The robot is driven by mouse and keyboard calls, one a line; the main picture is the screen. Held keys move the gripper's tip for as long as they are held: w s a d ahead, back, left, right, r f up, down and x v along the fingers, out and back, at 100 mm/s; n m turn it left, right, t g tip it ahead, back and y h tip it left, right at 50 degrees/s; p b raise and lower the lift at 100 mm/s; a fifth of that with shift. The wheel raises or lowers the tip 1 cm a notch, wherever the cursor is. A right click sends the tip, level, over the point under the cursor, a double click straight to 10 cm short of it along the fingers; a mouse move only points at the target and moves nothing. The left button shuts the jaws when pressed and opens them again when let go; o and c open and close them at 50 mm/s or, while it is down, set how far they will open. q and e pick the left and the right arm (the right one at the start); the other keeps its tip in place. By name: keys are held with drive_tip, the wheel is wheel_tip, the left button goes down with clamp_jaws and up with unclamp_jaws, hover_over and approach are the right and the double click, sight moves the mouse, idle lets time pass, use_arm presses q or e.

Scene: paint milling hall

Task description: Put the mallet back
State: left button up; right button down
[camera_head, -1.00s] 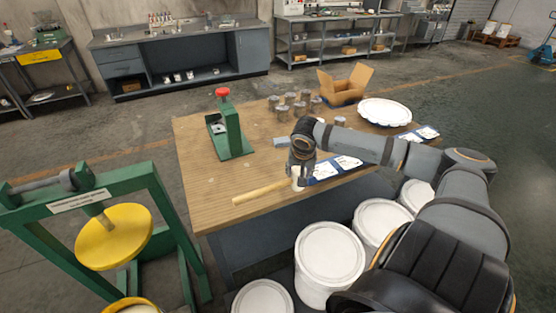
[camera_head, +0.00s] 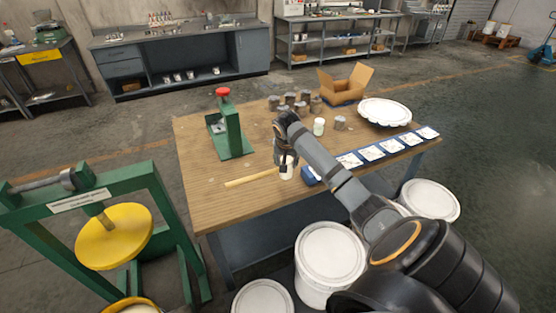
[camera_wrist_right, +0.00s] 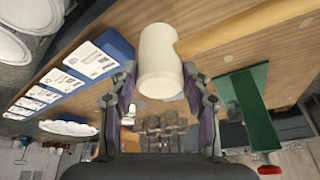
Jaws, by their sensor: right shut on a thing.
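The mallet has a white cylindrical head (camera_head: 286,173) and a pale wooden handle (camera_head: 252,178) that points left over the wooden table (camera_head: 210,190). My right gripper (camera_head: 286,163) is shut on the mallet head from above. In the right wrist view the head (camera_wrist_right: 160,60) sits between the two fingers of the gripper (camera_wrist_right: 160,80), with the handle (camera_wrist_right: 245,28) running to the upper right. Whether the mallet touches the tabletop or hangs just above it is hard to tell. My left gripper is not in view.
A green press (camera_head: 232,135) with a red knob stands behind the handle. A blue strip with white cards (camera_head: 372,153) lies along the table's front right. A white-capped jar (camera_head: 319,127), several grey cans (camera_head: 290,100), an open carton (camera_head: 345,85) and a white plate (camera_head: 384,111) stand farther back.

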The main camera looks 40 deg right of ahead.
drive_tip(key=w+f, duration=0.5)
drive_tip(key=shift+d+f, duration=0.4)
drive_tip(key=shift+w+f+p, duration=0.2)
drive_tip(key=shift+f+p, duration=0.35)
drive_tip(key=shift+f, duration=1.15)
drive_tip(key=c, duration=0.6)
unclamp_jaws()
drive_tip(key=shift+f, duration=0.15)
drive_tip(key=shift+c, duration=0.2)
drive_tip(key=v, duration=1.2)
drive_tip(key=shift+d, duration=0.1)
